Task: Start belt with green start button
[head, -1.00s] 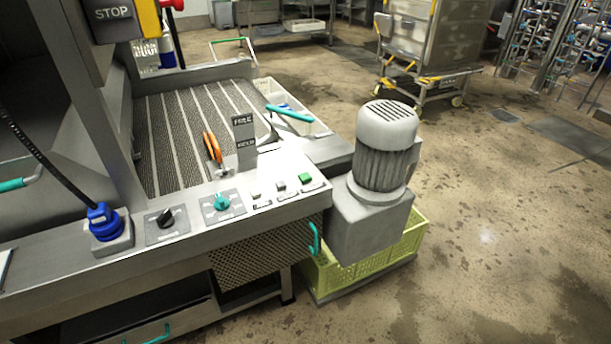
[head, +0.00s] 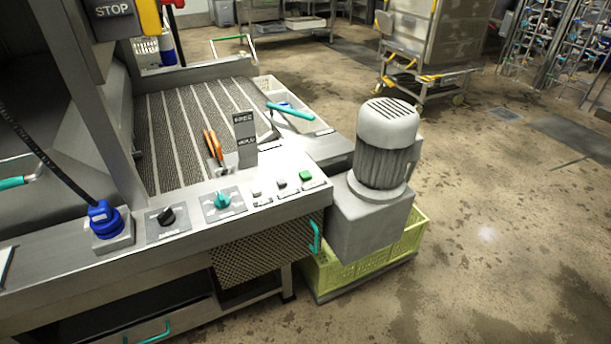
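A teal rotary knob (head: 222,200) and a black rotary knob (head: 167,216) are further left on the same panel. The conveyor belt (head: 185,130) is a dark ribbed surface with lighter stripes behind the panel. Neither of my grippers shows in the head view.
A grey motor (head: 387,145) stands just right of the panel, above a yellow-green crate (head: 415,235). An upright sign (head: 244,135) and an orange-handled tool (head: 212,146) stand behind the buttons. A blue plug (head: 104,220) with a black cable is at left. Open floor (head: 500,200) lies to the right.

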